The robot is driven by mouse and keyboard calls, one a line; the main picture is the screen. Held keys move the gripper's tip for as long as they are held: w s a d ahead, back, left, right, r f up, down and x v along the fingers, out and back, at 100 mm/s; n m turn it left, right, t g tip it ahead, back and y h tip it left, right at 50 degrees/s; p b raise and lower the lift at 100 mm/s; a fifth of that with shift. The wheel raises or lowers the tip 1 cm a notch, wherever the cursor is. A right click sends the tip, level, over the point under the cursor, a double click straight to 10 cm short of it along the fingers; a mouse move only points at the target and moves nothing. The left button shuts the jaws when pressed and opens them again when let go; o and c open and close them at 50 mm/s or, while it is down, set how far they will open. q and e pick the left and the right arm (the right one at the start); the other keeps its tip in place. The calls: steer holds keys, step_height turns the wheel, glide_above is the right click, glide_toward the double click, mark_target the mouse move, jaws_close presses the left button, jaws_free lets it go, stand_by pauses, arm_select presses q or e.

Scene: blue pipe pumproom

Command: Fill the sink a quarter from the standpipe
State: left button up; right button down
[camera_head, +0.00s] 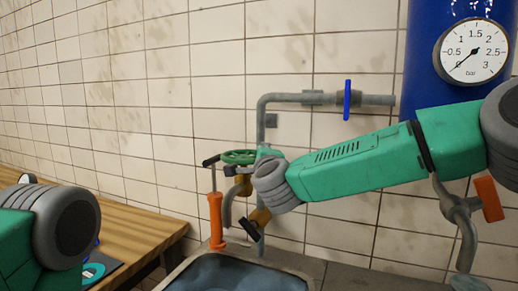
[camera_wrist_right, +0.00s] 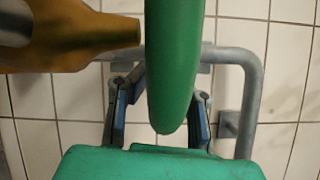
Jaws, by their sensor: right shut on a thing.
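A grey curved spout (camera_head: 228,208) hangs below, above the sink (camera_head: 302,272). The sink's inside looks dark blue-grey; I cannot tell the water level. In the head view my right wrist hides most of the gripper. My left arm shows at the left edge, its gripper out of view.
An orange cylinder with a dark T-handle (camera_head: 216,220) stands left of the spout. A blue valve handle (camera_head: 347,100) sits on the upper pipe. A pressure gauge (camera_head: 472,52) reads near 0 on a blue tank. An orange-handled valve (camera_head: 488,198) is at right. A wooden bench (camera_head: 135,222) runs along the left.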

mark_target(254, 161)
steer(key=m+h, duration=0.1)
steer(key=h, duration=0.1)
steer(key=s+m+h, duration=0.1)
steer(key=m+h, duration=0.1)
steer(key=s+m+h+p, duration=0.1)
steer(key=h, duration=0.2)
steer(key=shift+d+r+m, duration=0.2)
steer(key=shift+m, duration=0.1)
steer(key=shift+s+a+m+g+h, duration=0.1)
steer(key=shift+s+m+g+h, duration=0.15)
steer(key=shift+m+g+h, duration=0.55)
steer(key=shift+s+d+m+g+h, duration=0.1)
steer(key=shift+s+m+g+h, duration=0.35)
steer(key=shift+h, duration=0.7)
steer(key=shift+s+a+m+g+h, duration=0.1)
steer(key=shift+m+g+h, duration=0.25)
steer(key=shift+m+h, duration=0.5)
steer(key=c, duration=1.6)
jaws_free()
steer(key=shift+o, duration=0.2)
steer(key=shift+a+f, duration=0.1)
